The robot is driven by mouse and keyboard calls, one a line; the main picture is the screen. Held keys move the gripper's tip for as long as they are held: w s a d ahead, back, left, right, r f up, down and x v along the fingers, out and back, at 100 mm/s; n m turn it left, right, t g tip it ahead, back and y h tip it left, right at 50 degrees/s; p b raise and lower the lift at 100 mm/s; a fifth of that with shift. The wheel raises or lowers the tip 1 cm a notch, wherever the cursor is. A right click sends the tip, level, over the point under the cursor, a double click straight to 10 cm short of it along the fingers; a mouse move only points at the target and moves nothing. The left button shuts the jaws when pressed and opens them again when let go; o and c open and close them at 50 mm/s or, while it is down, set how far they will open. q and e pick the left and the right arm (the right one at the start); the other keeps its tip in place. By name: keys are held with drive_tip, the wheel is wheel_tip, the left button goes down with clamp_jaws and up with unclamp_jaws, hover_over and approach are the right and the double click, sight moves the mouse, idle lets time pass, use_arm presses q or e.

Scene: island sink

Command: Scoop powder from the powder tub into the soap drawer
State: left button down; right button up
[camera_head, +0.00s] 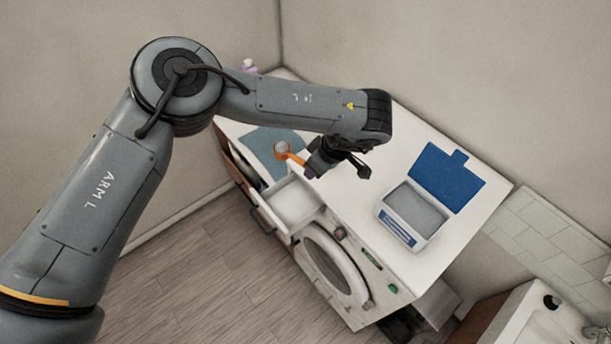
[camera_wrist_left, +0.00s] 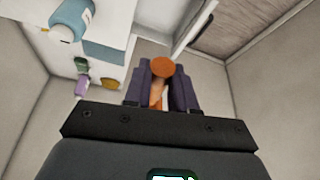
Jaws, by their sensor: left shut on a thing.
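My left gripper (camera_head: 312,168) is shut on the handle of an orange scoop (camera_head: 281,154). In the left wrist view the scoop (camera_wrist_left: 162,68) sticks out between the purple fingers of the gripper (camera_wrist_left: 157,88). The open white soap drawer (camera_head: 292,203) is just below the scoop in the head picture. The powder tub (camera_head: 408,232) stands on the counter to the right, open and filled with grey powder (camera_head: 417,206). My right gripper is not in view.
A blue lid (camera_head: 447,178) lies behind the tub. A blue-grey mat (camera_head: 262,143) lies at the counter's left end. Bottles stand at the back, one blue (camera_wrist_left: 72,18), one purple (camera_wrist_left: 82,85). The washing machine door (camera_head: 335,268) is below. The counter (camera_head: 362,199) between drawer and tub is clear.

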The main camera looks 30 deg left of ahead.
use_arm(q)
wheel_tip(320, 180, down, 11)
drive_tip(key=w+n+g, duration=0.1)
drive_tip(key=n, duration=0.2)
drive_tip(key=shift+w+d+r+n+g+b, duration=0.2)
drive_tip(key=shift+d+n+g+b, duration=0.1)
drive_tip(key=shift+n+b, duration=0.1)
drive_tip(key=shift+s+a, duration=0.1)
drive_tip(key=shift+a, duration=0.05)
